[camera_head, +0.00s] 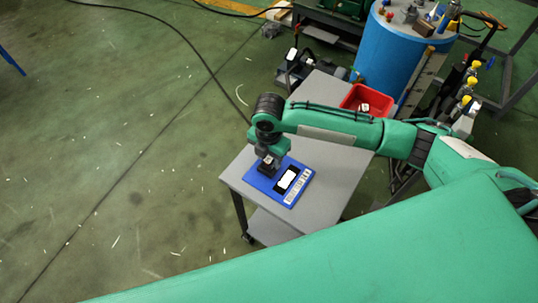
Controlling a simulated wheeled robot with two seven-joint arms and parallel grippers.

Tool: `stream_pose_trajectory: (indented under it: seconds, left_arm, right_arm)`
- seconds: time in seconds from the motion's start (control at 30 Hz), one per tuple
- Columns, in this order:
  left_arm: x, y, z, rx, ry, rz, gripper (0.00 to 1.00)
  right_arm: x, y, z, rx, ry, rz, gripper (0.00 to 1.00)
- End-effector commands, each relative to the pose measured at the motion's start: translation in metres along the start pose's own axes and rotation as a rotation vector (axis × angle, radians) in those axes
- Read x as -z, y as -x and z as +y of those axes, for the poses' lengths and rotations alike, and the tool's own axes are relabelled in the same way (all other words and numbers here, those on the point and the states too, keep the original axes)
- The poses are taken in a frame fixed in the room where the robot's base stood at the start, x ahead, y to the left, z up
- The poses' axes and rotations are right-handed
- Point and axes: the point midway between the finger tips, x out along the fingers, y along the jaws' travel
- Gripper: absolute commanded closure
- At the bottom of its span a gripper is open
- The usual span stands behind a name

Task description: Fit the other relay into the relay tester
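The relay tester (297,196), a blue plate with a bright white display and a barcode-like strip, lies on a grey cart. My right gripper (267,168) points down over the tester's left part, close to its surface. Its fingers are dark and small, and a dark block shows at their tips. I cannot tell whether that block is a relay, part of the tester or the fingers themselves. A red bin (352,98) stands farther back on the cart, with a small pale and dark item (365,107) in it. My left gripper is out of view.
The grey cart top (335,160) is bare around the tester. A blue drum (390,55) with fittings on top stands behind the bin. Gas-bottle-like parts with yellow caps (466,100) stand at the right. Open green floor (120,150) lies to the left.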

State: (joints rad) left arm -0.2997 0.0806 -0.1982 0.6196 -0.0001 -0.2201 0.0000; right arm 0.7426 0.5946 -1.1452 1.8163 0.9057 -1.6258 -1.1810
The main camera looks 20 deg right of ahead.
Motion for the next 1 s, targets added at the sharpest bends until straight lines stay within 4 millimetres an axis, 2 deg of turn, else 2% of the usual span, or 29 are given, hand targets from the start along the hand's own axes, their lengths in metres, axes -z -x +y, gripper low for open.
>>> stream_pose_trajectory:
  seconds: [0.3, 0.43, 0.57, 0.8, 1.0]
  left_arm:
    - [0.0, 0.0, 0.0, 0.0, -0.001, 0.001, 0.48]
    - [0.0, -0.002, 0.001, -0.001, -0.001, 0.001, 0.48]
    - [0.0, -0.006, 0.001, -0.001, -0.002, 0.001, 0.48]
    - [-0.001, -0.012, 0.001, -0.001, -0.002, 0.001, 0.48]
    - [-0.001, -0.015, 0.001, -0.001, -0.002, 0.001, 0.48]
  right_arm:
    - [0.0, 0.001, 0.0, 0.0, 0.0, 0.0, 0.48]
    - [-0.001, 0.009, 0.001, -0.002, 0.0, -0.001, 0.48]
    - [-0.001, 0.03, 0.001, -0.004, 0.001, -0.002, 0.48]
    - [0.0, 0.084, 0.002, -0.005, 0.001, -0.002, 0.48]
    - [0.0, 0.113, 0.001, -0.003, 0.0, 0.0, 0.48]
